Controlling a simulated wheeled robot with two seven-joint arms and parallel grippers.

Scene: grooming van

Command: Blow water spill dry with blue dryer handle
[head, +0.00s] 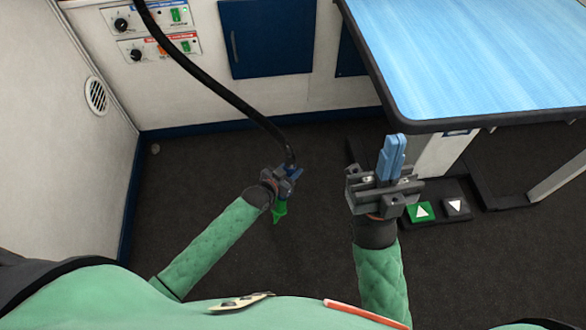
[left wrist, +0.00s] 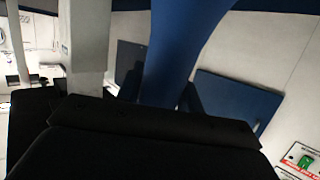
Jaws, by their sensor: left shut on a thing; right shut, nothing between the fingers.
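My left gripper (head: 291,174) is low over the dark floor, shut on the dryer handle at the lower end of a black hose (head: 237,103). The jaws hide most of the handle. A green piece (head: 280,209) sticks out below the jaws. In the left wrist view a broad blue shape (left wrist: 175,45) fills the upper middle; I cannot tell whether it is handle or finger. My right gripper (head: 392,158) is shut and empty, its blue fingers pointing up beside the table's near corner. I cannot make out a water spill in either view.
A blue-topped table (head: 480,55) overhangs at the right, with a floor pedal (head: 422,211) beneath it. Two control panels (head: 158,48) are on the wall at the upper left. A blue cabinet door (head: 268,38) is at the back.

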